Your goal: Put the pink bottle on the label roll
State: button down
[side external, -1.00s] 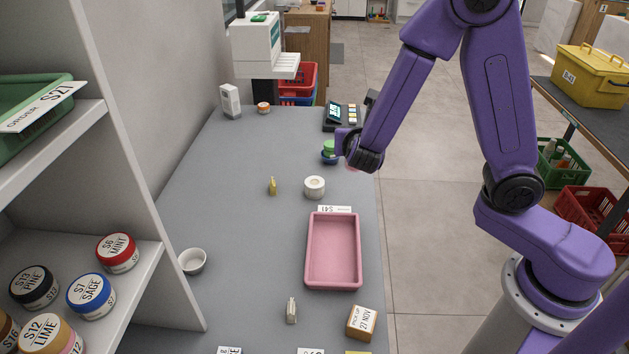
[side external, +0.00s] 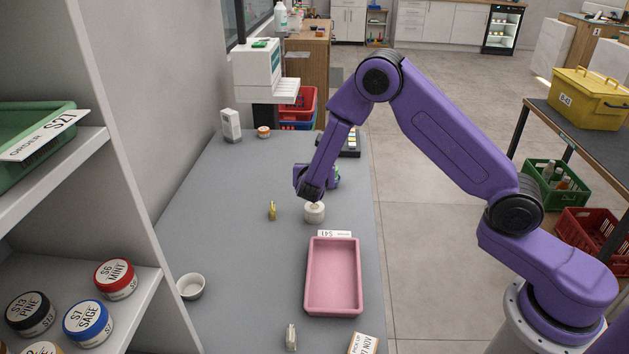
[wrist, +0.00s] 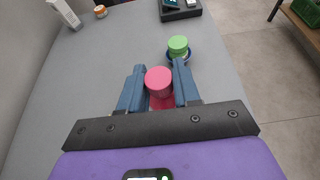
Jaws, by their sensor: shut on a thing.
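The pink bottle (wrist: 158,83) is between the two blue fingers of my gripper (wrist: 159,88) in the wrist view, and the fingers are shut on it. Its round pink top faces the camera. In the side view, my gripper (side external: 331,181) is just behind the label roll, and the bottle is hidden by my arm. The label roll (side external: 315,213) is a short white cylinder standing on the grey counter, close below my wrist. The label roll is not visible in the wrist view.
A green-topped jar in a blue dish (wrist: 178,50) stands just beyond the bottle. A pink tray (side external: 334,277) lies in front of the roll, and a small yellow item (side external: 272,210) stands to its left. The counter's left side (side external: 225,215) is mostly clear.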

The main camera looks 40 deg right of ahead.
jog(key=shift+w+f, duration=0.35)
jog(key=shift+f, duration=1.6)
jog(key=shift+f, duration=0.15)
jog(key=c, duration=0.8)
grip_release()
jog(key=shift+s+a+r, duration=0.1)
jog(key=shift+a+r, duration=0.05)
jog(key=shift+r, duration=0.1)
jog(key=v, duration=1.1)
jog(key=shift+s+a, duration=0.2)
jog(key=shift+s, duration=0.05)
jog(key=shift+s+r, duration=0.1)
jog(key=shift+r, duration=0.15)
